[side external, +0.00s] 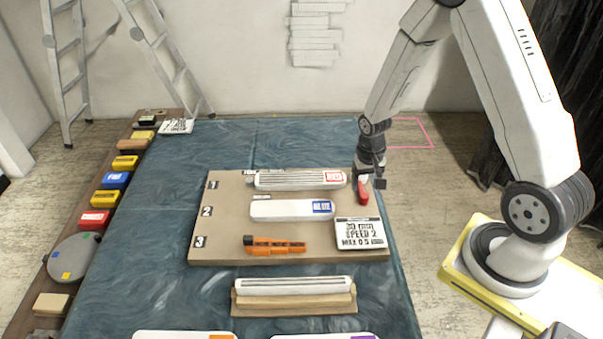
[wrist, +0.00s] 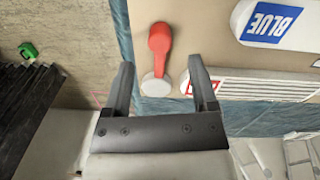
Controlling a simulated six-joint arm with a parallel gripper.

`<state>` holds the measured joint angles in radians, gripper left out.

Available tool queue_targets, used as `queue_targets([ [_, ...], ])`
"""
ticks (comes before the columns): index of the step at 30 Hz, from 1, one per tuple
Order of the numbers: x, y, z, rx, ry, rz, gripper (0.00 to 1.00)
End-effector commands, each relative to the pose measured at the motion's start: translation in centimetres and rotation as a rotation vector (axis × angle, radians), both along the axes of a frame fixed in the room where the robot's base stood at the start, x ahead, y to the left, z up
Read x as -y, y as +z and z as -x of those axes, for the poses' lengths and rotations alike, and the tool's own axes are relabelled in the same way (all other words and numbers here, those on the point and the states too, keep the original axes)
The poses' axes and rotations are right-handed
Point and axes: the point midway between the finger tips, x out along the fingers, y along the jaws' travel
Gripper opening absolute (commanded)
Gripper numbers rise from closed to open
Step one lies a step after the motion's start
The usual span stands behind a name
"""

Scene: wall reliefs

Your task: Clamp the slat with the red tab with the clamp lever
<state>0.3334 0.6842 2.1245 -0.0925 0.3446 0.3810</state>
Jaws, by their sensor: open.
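The slat with the red tab (side external: 290,180) is white and ribbed and lies in row 1 at the back of the brown board (side external: 220,259). Its red tab (side external: 334,177) is at its right end. In the wrist view the slat (wrist: 265,85) is at the right. The clamp lever (side external: 363,193) has a red handle beside the slat's right end. In the wrist view the lever (wrist: 159,42) points away from a pale round pivot (wrist: 156,86). My gripper (side external: 370,183) is open, its fingers to either side of the pivot in the wrist view (wrist: 160,65). I cannot tell whether they touch it.
A white slat with a blue tab (side external: 280,210) lies in row 2, an orange tool (side external: 275,245) in row 3. A lettered card (side external: 360,233) is at the board's front right. A wooden holder (side external: 294,303) with a slat stands in front. Coloured blocks line the left edge.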

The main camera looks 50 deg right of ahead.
Motion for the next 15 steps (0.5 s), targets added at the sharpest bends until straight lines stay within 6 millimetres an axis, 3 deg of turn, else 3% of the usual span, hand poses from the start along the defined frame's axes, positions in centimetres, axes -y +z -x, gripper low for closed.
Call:
queue_targets([
  [15,0.1,-4.6,0.1,0.001,0.0,-0.001,0.75],
])
